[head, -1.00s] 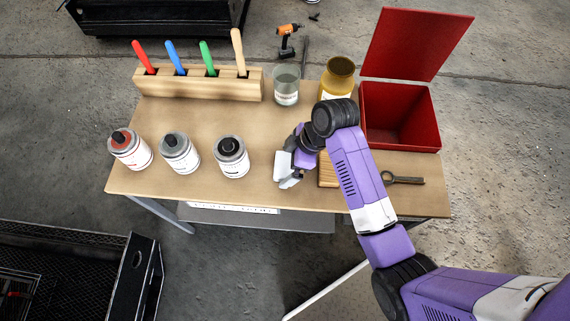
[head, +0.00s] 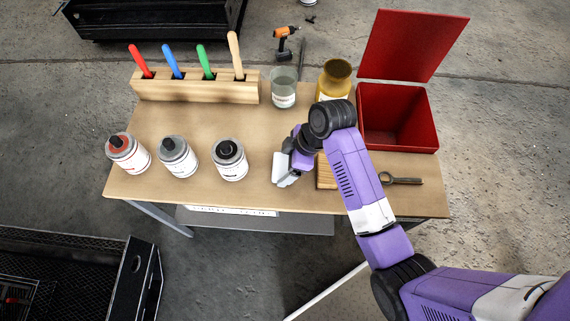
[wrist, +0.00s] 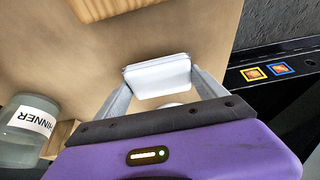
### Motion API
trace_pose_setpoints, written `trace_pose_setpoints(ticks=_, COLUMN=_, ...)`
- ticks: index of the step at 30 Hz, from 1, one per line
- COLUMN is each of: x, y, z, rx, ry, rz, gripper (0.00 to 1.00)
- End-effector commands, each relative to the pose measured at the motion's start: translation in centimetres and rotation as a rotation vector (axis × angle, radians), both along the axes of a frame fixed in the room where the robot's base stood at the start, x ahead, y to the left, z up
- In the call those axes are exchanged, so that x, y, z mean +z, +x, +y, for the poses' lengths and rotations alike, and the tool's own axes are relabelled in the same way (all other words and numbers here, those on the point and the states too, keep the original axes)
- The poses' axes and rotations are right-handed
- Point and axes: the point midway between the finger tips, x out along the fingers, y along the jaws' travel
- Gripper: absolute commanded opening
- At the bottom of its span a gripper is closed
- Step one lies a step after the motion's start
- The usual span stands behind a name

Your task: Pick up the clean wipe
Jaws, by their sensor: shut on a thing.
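The clean wipe is a small white folded pad (wrist: 158,78), seen in the wrist view between the two grey fingers. My gripper (wrist: 161,88) is shut on it, with one finger against each side. In the head view my gripper (head: 287,168) is over the front middle of the wooden table (head: 145,190), right of the black-capped can. The white patch there is partly mixed with the fingers, so the wipe's edges are hard to tell. I cannot tell whether the wipe touches the table.
Several cans (head: 229,160) stand at the front left. A wooden rack (head: 195,88) with coloured handles, a glass jar (head: 283,90) and an amber jar (head: 334,80) stand behind. An open red box (head: 398,118), a wooden block (head: 325,175) and a dark tool (head: 405,181) are right.

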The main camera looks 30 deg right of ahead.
Motion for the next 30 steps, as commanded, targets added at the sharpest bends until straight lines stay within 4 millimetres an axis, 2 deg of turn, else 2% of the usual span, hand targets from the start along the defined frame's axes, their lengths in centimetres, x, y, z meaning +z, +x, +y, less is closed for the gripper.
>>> trace_pose_setpoints(ticks=5, x=2.4, y=0.1, z=0.0, rx=-0.001, ry=-0.001, rz=-0.004, gripper=0.43)
trace_pose_setpoints(ticks=8, x=4.7, y=0.2, z=0.0, rx=-0.001, ry=-0.001, rz=-0.008, gripper=0.43)
trace_pose_setpoints(ticks=14, x=11.0, y=0.2, z=-0.1, rx=-0.001, ry=-0.001, rz=-0.010, gripper=0.43)
trace_pose_setpoints(ticks=15, x=12.7, y=0.2, z=-0.1, rx=-0.001, ry=-0.001, rz=-0.008, gripper=0.43)
trace_pose_setpoints(ticks=18, x=15.4, y=0.0, z=0.0, rx=-0.001, ry=0.000, rz=0.000, gripper=0.43)
trace_pose_setpoints(ticks=24, x=17.8, y=0.0, z=0.0, rx=-0.001, ry=0.000, rz=0.000, gripper=0.43)
trace_pose_setpoints(ticks=30, x=19.1, y=0.0, z=0.0, rx=-0.001, ry=0.000, rz=0.000, gripper=0.43)
